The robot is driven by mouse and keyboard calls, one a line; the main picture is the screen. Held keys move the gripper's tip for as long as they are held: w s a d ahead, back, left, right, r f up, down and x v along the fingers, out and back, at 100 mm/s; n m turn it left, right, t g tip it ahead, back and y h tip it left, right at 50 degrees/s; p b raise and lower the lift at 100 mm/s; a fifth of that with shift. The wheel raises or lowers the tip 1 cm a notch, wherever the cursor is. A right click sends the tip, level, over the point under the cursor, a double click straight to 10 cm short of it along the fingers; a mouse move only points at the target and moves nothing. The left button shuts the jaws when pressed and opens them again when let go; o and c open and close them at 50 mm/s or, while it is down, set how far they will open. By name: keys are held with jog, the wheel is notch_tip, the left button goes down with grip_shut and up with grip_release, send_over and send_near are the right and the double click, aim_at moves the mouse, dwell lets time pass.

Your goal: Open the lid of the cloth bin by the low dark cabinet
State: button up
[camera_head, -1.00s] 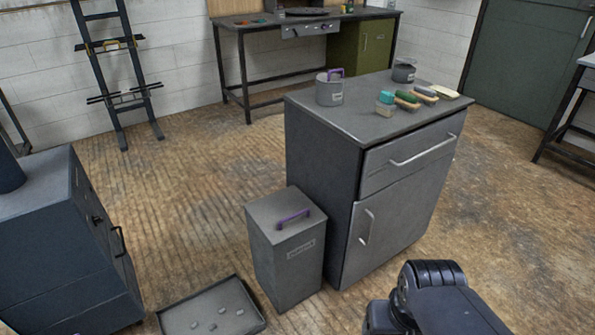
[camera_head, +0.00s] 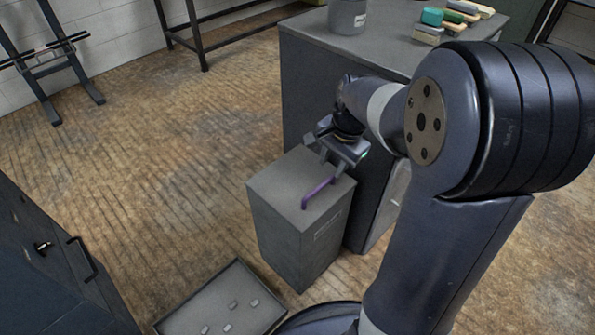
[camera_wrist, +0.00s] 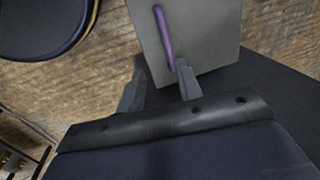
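The cloth bin (camera_head: 290,235) is a grey upright box beside the low dark cabinet (camera_head: 312,100). Its flat lid (camera_head: 275,186) is shut and carries a purple bar handle (camera_head: 318,192). My gripper (camera_head: 336,168) is just above the lid, at the cabinet side of the handle. In the wrist view my gripper (camera_wrist: 160,82) has its two fingers apart with a gap between them. The purple handle (camera_wrist: 163,35) lies beyond the fingertips there, near the right finger. I cannot tell whether they touch. Nothing shows held. My arm hides part of the cabinet front.
A low tray (camera_head: 190,318) with several small grey pieces lies on the floor in front of the bin. A dark cabinet (camera_head: 50,265) with a handle stands at the left. Floor left of the bin is clear.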

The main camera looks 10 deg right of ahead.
aim_at(319, 187)
jog(key=w+f+b, duration=0.1)
jog(key=f, duration=0.2)
jog(key=w+a+f+b, duration=0.1)
jog(key=f+b, duration=0.1)
jog(key=f, duration=0.2)
jog(key=w+f+b, duration=0.1)
jog(key=f, duration=0.3)
jog(key=shift+a, duration=0.35)
grip_shut()
